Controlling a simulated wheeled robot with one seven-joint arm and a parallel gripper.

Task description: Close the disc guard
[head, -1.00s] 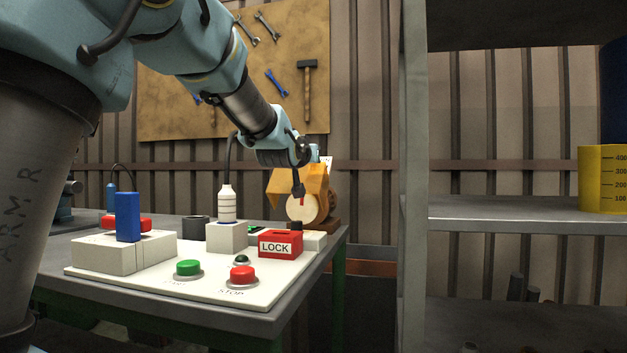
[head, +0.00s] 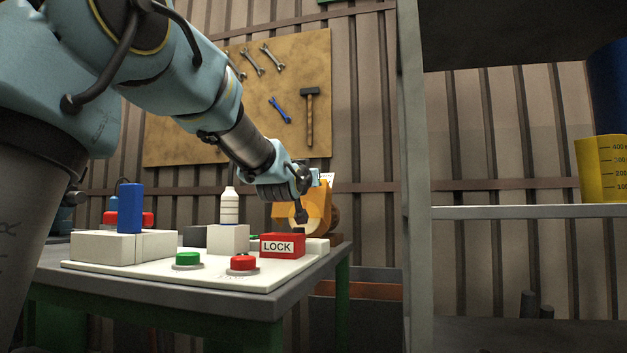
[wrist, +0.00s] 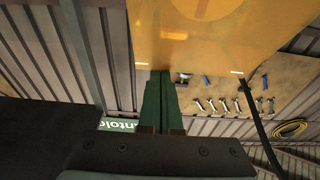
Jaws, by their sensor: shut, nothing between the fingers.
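The orange disc guard (head: 318,208) is on the machine at the back right of the bench. It hangs down over the front of the disc, and only a pale part of the disc shows beside my gripper. My gripper (head: 301,217) is shut and empty in front of the guard. In the wrist view the guard (wrist: 190,40) is a broad orange panel across the top. The closed green fingertips (wrist: 160,74) reach its lower edge; I cannot tell whether they touch it.
A red LOCK box (head: 282,246), a green button (head: 188,260) and a red button (head: 243,263) sit on the white panel in front. A white bottle (head: 229,206) and a blue block (head: 130,209) stand to the left. A metal shelf post (head: 416,200) rises at right.

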